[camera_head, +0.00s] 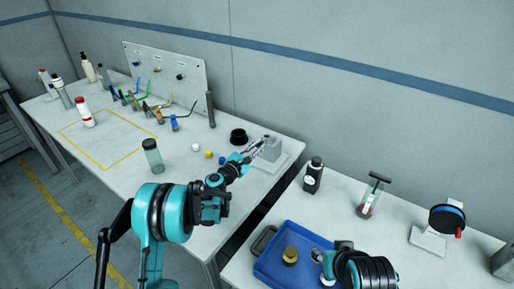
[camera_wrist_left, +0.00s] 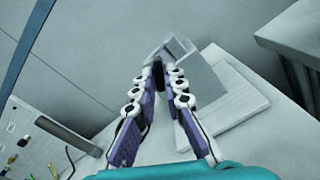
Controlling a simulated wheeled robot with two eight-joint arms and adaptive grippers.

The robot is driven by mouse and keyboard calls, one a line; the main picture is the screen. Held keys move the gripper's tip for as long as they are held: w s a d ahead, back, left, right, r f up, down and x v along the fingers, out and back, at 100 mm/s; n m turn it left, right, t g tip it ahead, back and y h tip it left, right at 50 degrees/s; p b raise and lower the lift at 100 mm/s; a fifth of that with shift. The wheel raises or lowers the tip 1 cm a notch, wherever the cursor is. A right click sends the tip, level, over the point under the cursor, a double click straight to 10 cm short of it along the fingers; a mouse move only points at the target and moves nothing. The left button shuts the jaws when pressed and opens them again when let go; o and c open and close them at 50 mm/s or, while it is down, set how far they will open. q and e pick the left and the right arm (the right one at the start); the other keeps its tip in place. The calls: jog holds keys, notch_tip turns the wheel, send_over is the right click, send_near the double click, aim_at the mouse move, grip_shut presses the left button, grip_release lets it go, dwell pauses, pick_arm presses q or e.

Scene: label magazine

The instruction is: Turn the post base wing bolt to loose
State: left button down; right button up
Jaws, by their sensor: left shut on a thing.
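The post base is a grey block (camera_head: 270,148) on a pale flat plate (camera_head: 283,164) at the right end of the left table. In the left wrist view the grey block (camera_wrist_left: 205,75) stands just beyond the fingers. My left gripper (camera_head: 257,149) reaches its left side. In the left wrist view its purple-padded fingers (camera_wrist_left: 158,80) close in on a small dark part, the wing bolt (camera_wrist_left: 158,70), between their tips. The bolt's wings and its angle are mostly hidden by the fingers. My right gripper (camera_head: 322,256) is over the blue tray; its fingers are hard to make out.
A black ring-shaped part (camera_head: 238,136) and small balls (camera_head: 208,154) lie near my left gripper. A clear jar (camera_head: 152,155) stands further left. The blue tray (camera_head: 268,270), a dark bottle (camera_head: 313,175) and a reel stand (camera_head: 446,222) are on the right table.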

pick_arm(q)
jog(key=shift+s+d+f+n, duration=0.1)
jog(key=shift+n, duration=3)
dwell(2.2)
jog(key=c, duration=1.6)
grip_release()
jog(key=shift+c, duration=0.2)
jog(key=v, duration=1.2)
